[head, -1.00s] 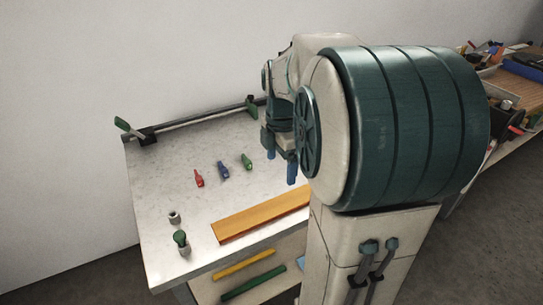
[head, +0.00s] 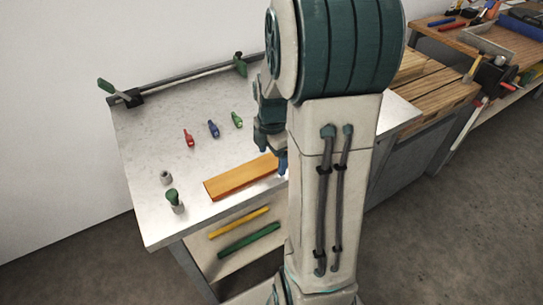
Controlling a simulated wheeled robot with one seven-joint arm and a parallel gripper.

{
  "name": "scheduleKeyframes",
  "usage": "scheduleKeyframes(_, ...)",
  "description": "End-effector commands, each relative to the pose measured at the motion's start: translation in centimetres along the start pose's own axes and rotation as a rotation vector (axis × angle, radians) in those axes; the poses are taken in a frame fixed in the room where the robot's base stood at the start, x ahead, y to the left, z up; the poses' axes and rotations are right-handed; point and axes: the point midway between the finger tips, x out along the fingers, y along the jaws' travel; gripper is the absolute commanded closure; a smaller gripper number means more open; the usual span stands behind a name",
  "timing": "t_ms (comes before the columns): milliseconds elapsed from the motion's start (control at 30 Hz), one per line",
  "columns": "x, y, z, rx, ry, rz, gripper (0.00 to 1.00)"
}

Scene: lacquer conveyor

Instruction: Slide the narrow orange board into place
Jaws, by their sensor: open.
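The narrow orange board (head: 238,180) lies flat on the pale worktop (head: 150,150), near its front edge and slanting up to the right. Its right end is hidden behind my arm. My gripper (head: 282,161) is open, with blue fingertips pointing down beside the visible right end of the board. My arm hides part of the gripper, and I cannot tell whether a finger touches the board.
A dark rail (head: 185,80) with green-handled clamps runs along the worktop's back edge. Red (head: 189,138), blue (head: 213,129) and green (head: 237,120) small items stand mid-table. A green-topped piece (head: 175,201) and grey cylinder (head: 166,177) stand front left. Yellow (head: 240,223) and green (head: 249,240) bars lie below.

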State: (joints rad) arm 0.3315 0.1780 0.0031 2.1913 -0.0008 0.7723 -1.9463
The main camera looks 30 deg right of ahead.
Motion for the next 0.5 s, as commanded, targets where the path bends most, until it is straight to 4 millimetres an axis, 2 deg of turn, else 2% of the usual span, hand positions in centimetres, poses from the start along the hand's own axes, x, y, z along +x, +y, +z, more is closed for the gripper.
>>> scheduleKeyframes(333, 0.44, -0.01, 0.0, 0.0, 0.0, 0.0, 0.2)
scheduleKeyframes(367, 0.43, -0.01, 0.0, 0.0, 0.0, 0.0, 0.26)
scheduleKeyframes(500, 0.42, -0.01, 0.01, 0.0, 0.0, 0.0, 0.65)
